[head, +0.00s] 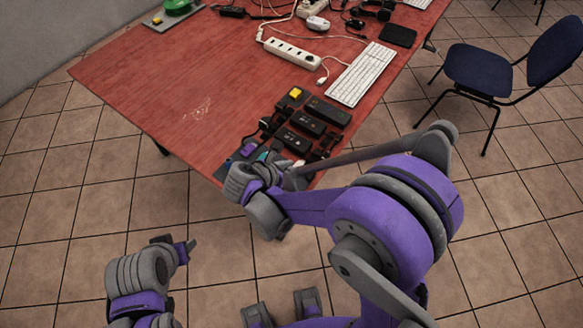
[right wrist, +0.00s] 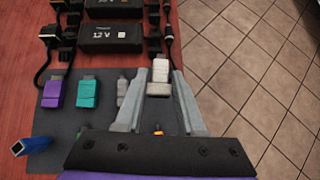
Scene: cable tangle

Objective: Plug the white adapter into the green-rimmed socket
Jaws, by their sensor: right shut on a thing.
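The white adapter (right wrist: 161,70) is between the fingertips of my right gripper (right wrist: 160,82), which is shut on it, over the edge of the dark mat (right wrist: 62,126). In the head view my right gripper (head: 268,172) is at the table's near corner and hides the adapter. My left gripper (head: 188,248) is low on the left, away from the table; its finger opening does not show clearly. I cannot make out a green-rimmed socket in either view.
Purple (right wrist: 52,93), teal (right wrist: 88,93) and grey (right wrist: 122,92) adapters lie on the mat, with a blue one (right wrist: 35,145) nearer. Black 12 V boxes (right wrist: 112,37) stand beyond. A power strip (head: 291,53) and keyboard (head: 361,74) lie farther back. The table's left part is clear.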

